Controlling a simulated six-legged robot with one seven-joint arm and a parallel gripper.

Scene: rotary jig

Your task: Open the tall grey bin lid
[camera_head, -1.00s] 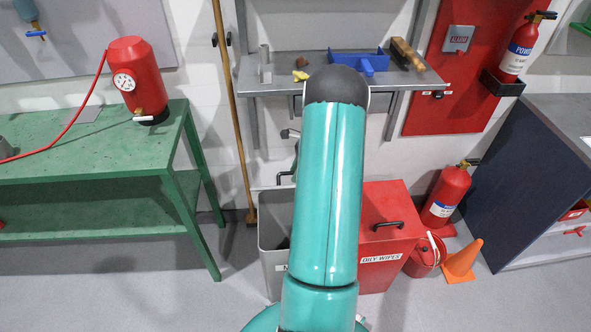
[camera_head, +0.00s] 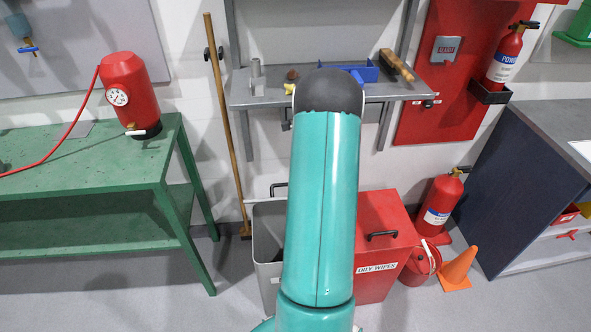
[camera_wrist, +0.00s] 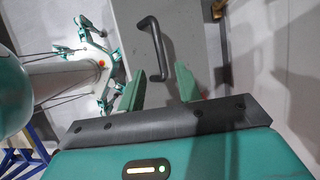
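The tall grey bin (camera_head: 268,275) stands left of the red bin in the head view, partly hidden by my arm. Its open top and dark inside show. Its lid appears raised at the back, with the black handle (camera_head: 278,187) above the rear rim. In the wrist view, the grey lid (camera_wrist: 185,30) fills the upper middle, with the black handle (camera_wrist: 155,45) on its face. My gripper (camera_wrist: 160,88) is open; its two green fingers are apart, near the handle's lower end. Nothing is visibly gripped, and contact cannot be told. My arm hides the gripper in the head view.
A red OILY WIPES bin (camera_head: 385,235) stands right of the grey bin. A shelf (camera_head: 265,97) hangs above. A broom pole (camera_head: 225,120) and green bench (camera_head: 90,165) are left. A red extinguisher (camera_head: 438,205) and orange cone (camera_head: 458,268) are right.

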